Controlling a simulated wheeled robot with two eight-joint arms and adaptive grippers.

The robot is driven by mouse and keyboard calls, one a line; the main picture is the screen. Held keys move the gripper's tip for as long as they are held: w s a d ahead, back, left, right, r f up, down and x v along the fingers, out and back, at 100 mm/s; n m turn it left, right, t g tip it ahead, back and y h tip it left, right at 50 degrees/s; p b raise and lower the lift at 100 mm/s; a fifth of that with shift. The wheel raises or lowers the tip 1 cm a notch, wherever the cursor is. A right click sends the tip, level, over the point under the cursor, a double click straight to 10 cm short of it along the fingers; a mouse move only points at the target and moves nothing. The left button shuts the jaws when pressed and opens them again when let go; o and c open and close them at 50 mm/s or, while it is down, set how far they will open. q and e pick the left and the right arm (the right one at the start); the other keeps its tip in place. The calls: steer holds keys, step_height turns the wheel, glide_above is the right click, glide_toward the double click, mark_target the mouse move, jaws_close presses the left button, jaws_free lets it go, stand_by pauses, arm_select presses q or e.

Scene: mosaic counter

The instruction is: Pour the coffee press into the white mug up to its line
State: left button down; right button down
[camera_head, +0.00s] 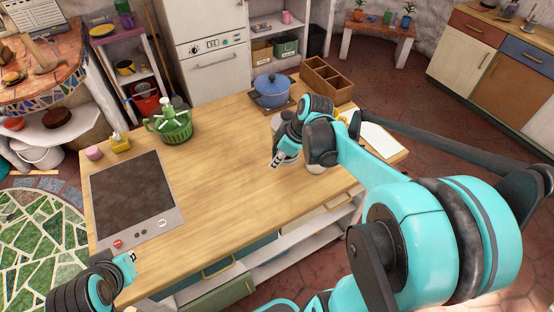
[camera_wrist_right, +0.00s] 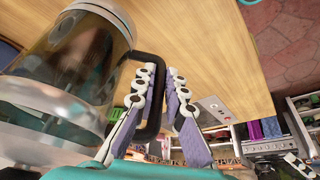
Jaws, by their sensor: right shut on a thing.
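The coffee press (camera_wrist_right: 75,65) fills the left of the right wrist view, a clear glass body with a pale rim and brownish contents. Its black handle (camera_wrist_right: 150,95) runs between the fingers of my right gripper (camera_wrist_right: 161,72), which is shut on it. In the head view my right gripper (camera_head: 277,160) is over the right part of the counter and hides most of the press. A pale rounded thing (camera_head: 315,168) shows just below that wrist; it may be the white mug, but I cannot tell. My left gripper (camera_head: 129,261) is at the counter's front left, its opening unclear.
A blue pot (camera_head: 271,92) and a wooden divided box (camera_head: 326,78) stand at the counter's back right. A white sheet (camera_head: 382,139) lies at the right end. A dark cooktop (camera_head: 132,197), green basket (camera_head: 173,127) and yellow sponge holder (camera_head: 121,144) are at left. The counter's middle is clear.

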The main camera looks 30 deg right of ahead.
steer(key=shift+w, duration=0.1)
steer(key=w+d+m+h+p, duration=0.1)
steer(key=w+m, duration=0.1)
steer(key=m, duration=0.1)
steer(key=w+d+m+h+p, duration=0.1)
steer(key=w+m+p, duration=0.1)
steer(key=m, duration=0.1)
steer(key=w+d+m+t+h+p, duration=0.1)
steer(key=w+m+p, duration=0.1)
steer(key=m, duration=0.1)
steer(key=shift+w+d+r+h, duration=0.2)
steer(key=shift+w+h, duration=0.1)
steer(key=shift+w+d+m+h+p, duration=0.25)
steer(key=shift+w+m+p, duration=0.1)
steer(key=shift+w+m, duration=0.3)
steer(key=shift+w+d+m+h+p, duration=0.15)
steer(key=shift+w+m+h+p, duration=0.15)
steer(key=shift+w+m, duration=0.35)
steer(key=shift+s+r, duration=0.15)
steer(key=shift+s, duration=0.05)
